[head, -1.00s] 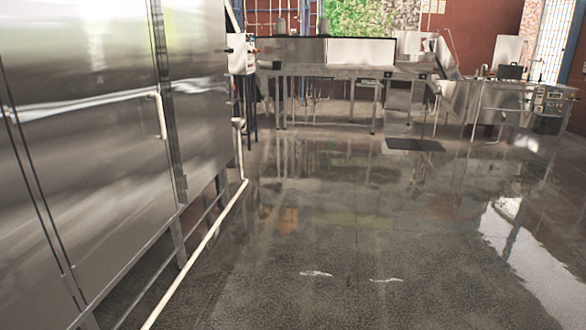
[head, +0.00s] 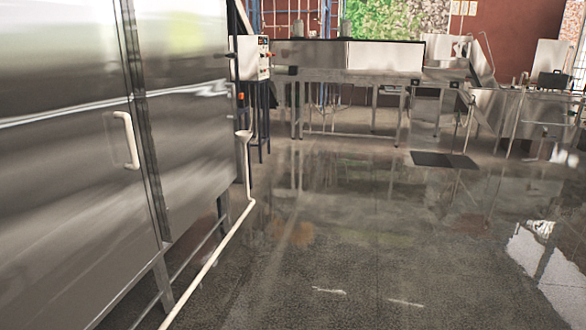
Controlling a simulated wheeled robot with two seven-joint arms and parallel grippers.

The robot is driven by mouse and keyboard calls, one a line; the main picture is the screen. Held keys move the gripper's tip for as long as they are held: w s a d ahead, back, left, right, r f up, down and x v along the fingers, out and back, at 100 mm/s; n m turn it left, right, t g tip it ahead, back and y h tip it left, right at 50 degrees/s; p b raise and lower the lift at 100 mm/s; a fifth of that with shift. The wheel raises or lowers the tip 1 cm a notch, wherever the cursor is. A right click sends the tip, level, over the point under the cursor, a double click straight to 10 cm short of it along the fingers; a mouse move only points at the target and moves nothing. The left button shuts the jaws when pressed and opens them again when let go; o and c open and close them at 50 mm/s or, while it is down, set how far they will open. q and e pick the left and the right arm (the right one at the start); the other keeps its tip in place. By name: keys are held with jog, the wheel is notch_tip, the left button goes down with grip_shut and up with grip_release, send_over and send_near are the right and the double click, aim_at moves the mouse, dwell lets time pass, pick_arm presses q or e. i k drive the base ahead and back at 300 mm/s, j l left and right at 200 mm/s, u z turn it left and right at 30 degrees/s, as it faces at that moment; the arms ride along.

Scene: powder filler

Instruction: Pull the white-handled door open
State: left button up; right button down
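The white handle (head: 126,141) is a short vertical bar on a steel cabinet door (head: 65,190) at the left of the head view. It sits near the door's right edge, beside a dark vertical seam. The door looks closed. Neither of my grippers shows in the view, and nothing touches the handle.
A white pipe (head: 222,243) runs low along the floor beside the cabinet's legs. A control box (head: 250,58) stands past the cabinet. Steel tables (head: 350,77) line the back, with a dark mat (head: 444,159) before them. The glossy floor (head: 350,230) is clear.

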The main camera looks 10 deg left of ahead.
aim_at(76, 226)
jog(key=i+l+u, duration=0.15)
jog(key=i, duration=0.55)
jog(key=i+l+u, duration=0.2)
jog(key=i, duration=0.5)
jog(key=i+l+u, duration=0.25)
jog(key=i+u, duration=0.2)
jog(key=i, duration=0.15)
jog(key=i+l+u, duration=0.45)
jog(key=i, duration=0.1)
